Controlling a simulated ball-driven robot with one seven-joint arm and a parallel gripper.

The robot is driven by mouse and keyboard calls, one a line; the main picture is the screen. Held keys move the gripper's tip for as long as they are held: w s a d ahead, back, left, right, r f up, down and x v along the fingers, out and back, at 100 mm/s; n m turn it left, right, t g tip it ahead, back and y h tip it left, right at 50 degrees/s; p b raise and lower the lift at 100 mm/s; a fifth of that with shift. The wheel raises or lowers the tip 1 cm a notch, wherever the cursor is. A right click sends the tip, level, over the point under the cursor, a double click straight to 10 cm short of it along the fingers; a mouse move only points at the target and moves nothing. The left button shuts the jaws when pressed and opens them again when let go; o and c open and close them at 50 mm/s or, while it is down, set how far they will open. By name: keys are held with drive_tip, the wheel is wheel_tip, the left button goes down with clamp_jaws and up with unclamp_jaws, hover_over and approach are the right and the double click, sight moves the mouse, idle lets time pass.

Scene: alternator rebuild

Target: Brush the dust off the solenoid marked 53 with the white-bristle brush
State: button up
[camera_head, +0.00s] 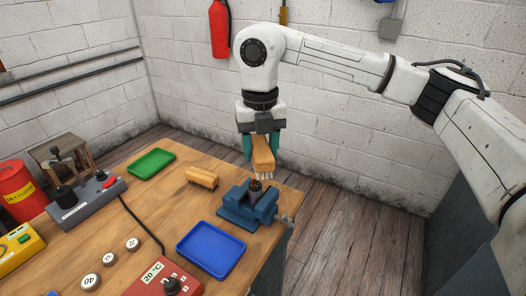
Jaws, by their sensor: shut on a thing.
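My gripper (262,145) points down over the right part of the table. It is shut on a wooden-backed brush (263,153) whose white bristles face down. A small dark brown part (256,185) stands in the blue vise (236,212) directly below the bristles. The bristles look very close to its top; I cannot tell whether they touch. No number 53 is readable on it, so I cannot confirm it is the solenoid. A second wooden brush (202,178) with dark bristles lies on the table left of the vise.
The wooden table (160,212) holds a blue tray (211,249), a green tray (152,163), a red 20 °C box (162,281), a grey lever unit (86,197) and several small white discs (91,283). A black cable crosses it. Bare table lies between the trays.

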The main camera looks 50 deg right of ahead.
drive_tip(key=shift+r+p, duration=0.7)
drive_tip(key=shift+r, duration=0.9)
